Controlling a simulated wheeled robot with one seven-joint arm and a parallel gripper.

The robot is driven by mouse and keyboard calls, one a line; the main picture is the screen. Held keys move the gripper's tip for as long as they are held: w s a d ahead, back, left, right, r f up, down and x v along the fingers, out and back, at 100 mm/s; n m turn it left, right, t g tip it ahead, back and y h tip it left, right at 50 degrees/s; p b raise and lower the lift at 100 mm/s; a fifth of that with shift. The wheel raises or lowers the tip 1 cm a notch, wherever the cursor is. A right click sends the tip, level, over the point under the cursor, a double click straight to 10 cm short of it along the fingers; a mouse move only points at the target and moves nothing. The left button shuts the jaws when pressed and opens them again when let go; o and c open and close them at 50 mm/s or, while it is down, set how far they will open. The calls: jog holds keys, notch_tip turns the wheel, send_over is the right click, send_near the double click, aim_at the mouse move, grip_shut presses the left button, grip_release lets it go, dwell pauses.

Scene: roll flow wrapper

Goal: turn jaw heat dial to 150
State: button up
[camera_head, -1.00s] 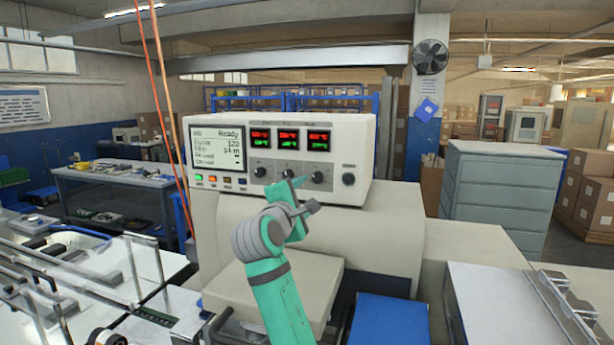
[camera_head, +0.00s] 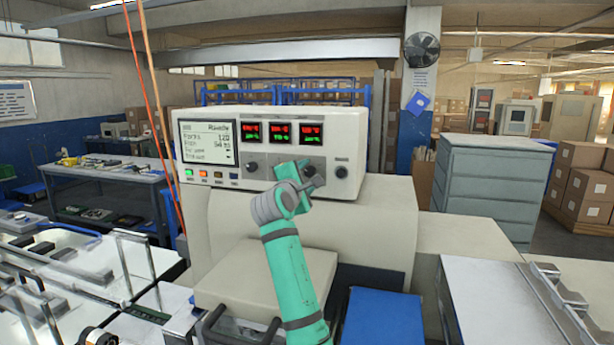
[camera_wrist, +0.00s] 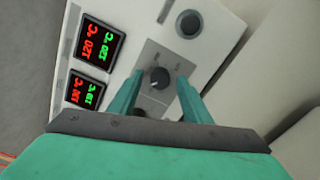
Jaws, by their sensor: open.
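The control box (camera_head: 215,188) carries a screen, several displays and a row of dark dials. In the wrist view a small black dial with a pale pointer line (camera_wrist: 160,79) lies between my gripper's fingers (camera_wrist: 157,85). It is the one nearest the larger black knob (camera_wrist: 188,23). A display beside it reads 120 °C in red and 120 in green (camera_wrist: 98,44). My gripper is open around or just in front of this dial; contact cannot be told. In the head view my gripper (camera_head: 312,181) hides part of the dial row. The dial labels are too small to read.
A second display (camera_wrist: 86,92) sits beside the first. The left dial (camera_head: 253,166) shows clear of my arm. Coloured buttons (camera_head: 204,174) line the box under the screen (camera_head: 208,143). A beige machine body (camera_head: 360,220) and a blue cover (camera_head: 383,318) lie below.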

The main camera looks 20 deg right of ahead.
jog(key=shift+w, duration=0.1)
jog(key=c, duration=1)
jog(key=shift+c, duration=0.2)
jog(key=shift+d, duration=0.1)
